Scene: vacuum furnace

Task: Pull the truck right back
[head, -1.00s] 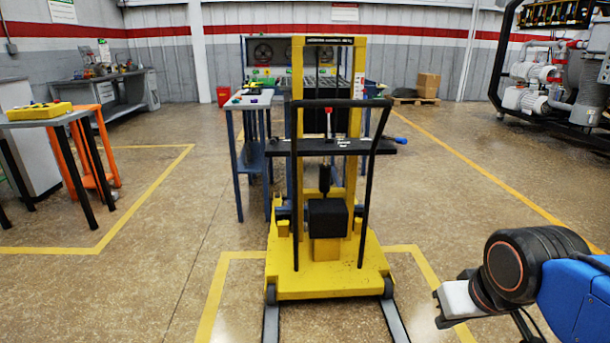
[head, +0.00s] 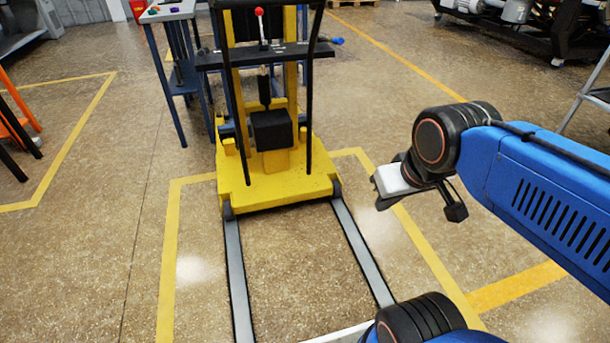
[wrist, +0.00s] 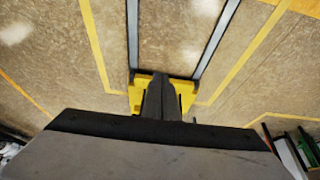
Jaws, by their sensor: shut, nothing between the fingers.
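The yellow truck (head: 275,190) stands upright at the far end of two grey floor rails (head: 235,270), with a black upright handle frame (head: 308,100) and a black crossbar (head: 265,57). A red-knobbed lever (head: 259,12) rises above the crossbar. My gripper (head: 379,192) is to the right of the truck and nearer to me, apart from it, shut and empty. In the wrist view, my gripper's dark fingers (wrist: 158,85) overlap the truck's yellow base (wrist: 187,93), hiding part of it; the rails run up the picture from it.
A yellow floor line (head: 168,260) frames the rails. A blue-legged table (head: 172,80) stands behind the truck at left. An orange stand (head: 18,110) is at the left edge. Dark-framed machinery (head: 540,30) is at back right. The floor between the rails is clear.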

